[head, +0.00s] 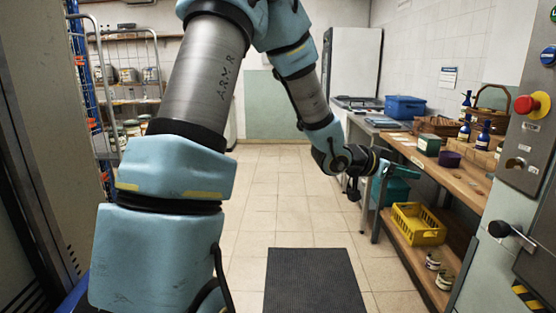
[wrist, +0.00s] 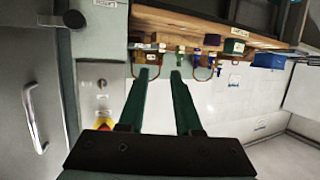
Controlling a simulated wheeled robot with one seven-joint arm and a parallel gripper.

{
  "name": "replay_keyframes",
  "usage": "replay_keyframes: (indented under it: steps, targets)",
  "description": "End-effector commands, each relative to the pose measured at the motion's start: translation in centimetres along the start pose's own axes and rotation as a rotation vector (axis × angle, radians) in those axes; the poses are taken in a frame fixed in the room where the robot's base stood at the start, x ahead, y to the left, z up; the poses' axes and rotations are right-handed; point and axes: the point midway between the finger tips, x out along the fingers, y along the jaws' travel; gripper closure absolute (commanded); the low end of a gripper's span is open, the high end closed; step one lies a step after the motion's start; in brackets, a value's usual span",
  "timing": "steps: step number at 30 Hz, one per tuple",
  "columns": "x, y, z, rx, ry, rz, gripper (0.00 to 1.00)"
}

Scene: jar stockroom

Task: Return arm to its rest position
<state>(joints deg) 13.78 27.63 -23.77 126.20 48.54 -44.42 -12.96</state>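My arm (head: 300,75) is raised and bent, reaching forward and to the right in the head view. My gripper (head: 388,172) is at its end, in front of the wooden shelf bench (head: 440,172) on the right. In the wrist view the two green fingers of my gripper (wrist: 159,74) stand apart with nothing between them. The wrist view is turned over, so the bench shows along its top. I cannot tell the exact gap between the fingertips and the bench edge.
A yellow crate (head: 418,223) is on the bench's lower shelf. A blue bin (head: 405,107) and dark bottles (head: 483,136) stand above. A cabinet with a red button (head: 532,105) is close on the right. A dark mat (head: 314,280) lies on open floor. A rack (head: 128,75) stands left.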

Motion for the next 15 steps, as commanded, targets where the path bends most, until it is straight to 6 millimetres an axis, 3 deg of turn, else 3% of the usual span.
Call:
replay_keyframes:
  steps: [1,3,7,11,15]
  targets:
    - [-2.0,-2.5,1.7,-0.017,-0.083,-0.095,0.67]
    - [-5.2,-5.6,4.4,-0.061,-0.206,-0.223,0.67]
    - [-12.4,-9.5,9.2,-0.175,-0.422,-0.434,0.67]
    - [-20.7,-10.6,13.7,-0.345,-0.624,-0.610,0.67]
    - [-29.1,-8.4,17.5,-0.580,-0.809,-0.740,0.67]
